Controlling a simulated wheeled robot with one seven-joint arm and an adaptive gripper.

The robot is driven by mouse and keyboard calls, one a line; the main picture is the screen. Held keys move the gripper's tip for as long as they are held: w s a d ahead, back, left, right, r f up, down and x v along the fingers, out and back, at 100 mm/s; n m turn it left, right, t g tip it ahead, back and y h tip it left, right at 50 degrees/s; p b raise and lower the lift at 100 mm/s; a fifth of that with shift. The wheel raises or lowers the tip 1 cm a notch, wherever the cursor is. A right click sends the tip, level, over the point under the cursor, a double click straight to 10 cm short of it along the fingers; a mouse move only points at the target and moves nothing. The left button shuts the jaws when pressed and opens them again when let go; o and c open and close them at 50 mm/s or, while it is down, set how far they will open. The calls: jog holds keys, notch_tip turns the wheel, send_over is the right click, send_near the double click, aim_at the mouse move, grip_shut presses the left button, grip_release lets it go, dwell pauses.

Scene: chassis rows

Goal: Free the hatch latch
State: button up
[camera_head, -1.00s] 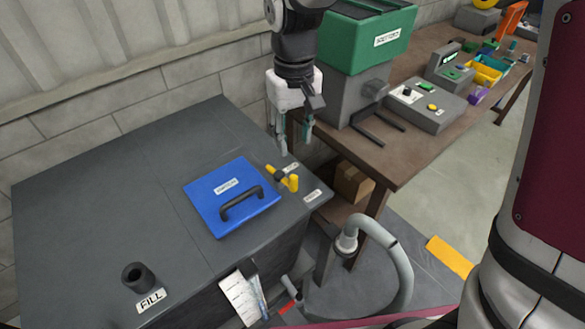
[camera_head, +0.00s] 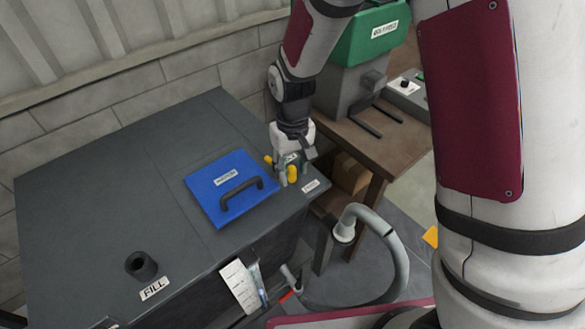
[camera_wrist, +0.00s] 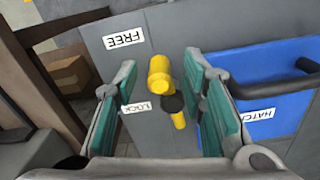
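The blue hatch (camera_head: 212,208) with its black handle (camera_head: 240,190) lies shut on the dark grey cabinet top. The yellow latch (camera_head: 292,174) with a dark pivot sits beside the hatch's right edge. In the wrist view the latch (camera_wrist: 159,76) lies between my fingers, its thick end toward the FREE label (camera_wrist: 124,39), with the LOCK label (camera_wrist: 137,107) to its left. My gripper (camera_head: 287,180) is at the latch, pointing down. In the wrist view my gripper (camera_wrist: 160,110) is open, with a finger on each side and visible gaps to the latch.
A black FILL pipe (camera_head: 141,266) stands on the cabinet top at the front left. A grey hose (camera_head: 385,240) curves up right of the cabinet. A workbench (camera_head: 385,145) with a green-topped machine stands behind on the right. Papers (camera_head: 240,285) hang on the cabinet's front.

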jog(key=shift+f, duration=0.25)
grip_shut()
jog(key=shift+s+a+m+p, duration=0.15)
jog(key=shift+a+m+p, duration=0.15)
jog(key=shift+m, duration=0.4)
